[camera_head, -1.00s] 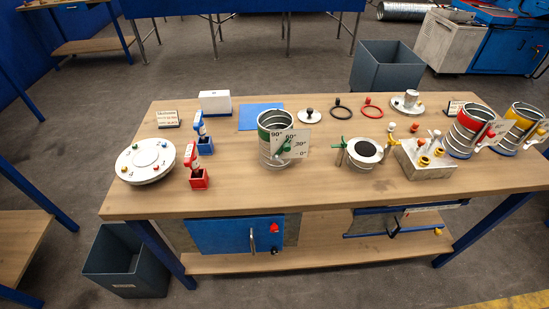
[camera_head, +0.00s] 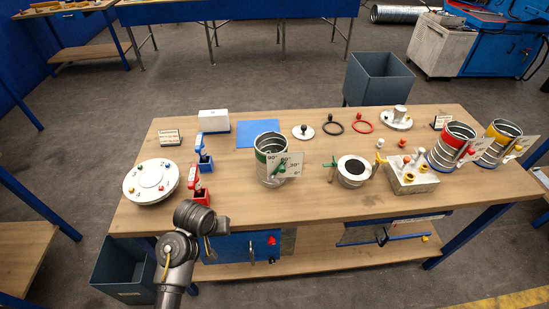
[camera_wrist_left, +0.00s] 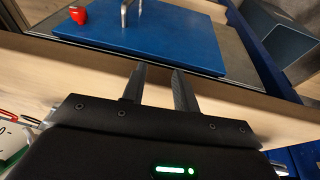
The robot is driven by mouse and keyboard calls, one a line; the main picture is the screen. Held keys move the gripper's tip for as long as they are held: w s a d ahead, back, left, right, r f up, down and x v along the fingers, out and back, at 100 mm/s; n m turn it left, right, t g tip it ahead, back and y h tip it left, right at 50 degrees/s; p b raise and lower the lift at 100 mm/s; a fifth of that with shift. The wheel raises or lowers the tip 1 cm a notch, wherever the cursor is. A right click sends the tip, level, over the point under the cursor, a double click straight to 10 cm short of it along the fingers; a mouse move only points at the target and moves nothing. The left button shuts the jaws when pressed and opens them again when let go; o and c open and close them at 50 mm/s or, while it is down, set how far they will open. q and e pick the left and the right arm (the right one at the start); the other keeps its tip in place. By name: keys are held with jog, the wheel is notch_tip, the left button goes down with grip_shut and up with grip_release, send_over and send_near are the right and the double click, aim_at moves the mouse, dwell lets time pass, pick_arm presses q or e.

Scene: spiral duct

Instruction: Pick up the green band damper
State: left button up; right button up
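The green band damper (camera_head: 270,163) is a short metal duct with a green band near its top. It stands upright on the wooden bench, left of the middle, with a white angle plate and a green handle on its front right. My left arm (camera_head: 185,238) is at the bench's front edge, left of the damper and apart from it; its fingers cannot be made out in the head view. In the left wrist view my left gripper (camera_wrist_left: 158,72) is open and empty, with both fingers apart near the bench edge. My right gripper is not in view.
A white round plate (camera_head: 151,181) lies further left. A second duct piece (camera_head: 354,171) and a metal block (camera_head: 410,175) stand to the right. The bench front before the damper is clear.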

pick_arm(q)
jog(key=w+d+r+t+y, duration=0.1)
jog(key=w+d+r, duration=0.7)
jog(key=r, duration=0.4)
jog(key=w+d+r, duration=0.5)
jog(key=w+r, duration=0.4)
jog(key=r, duration=0.2)
jog(key=p+x, duration=0.2)
jog(key=x, duration=0.8)
jog(key=shift+w+d+f, duration=0.25)
jog(key=shift+w+d, duration=0.05)
grip_shut()
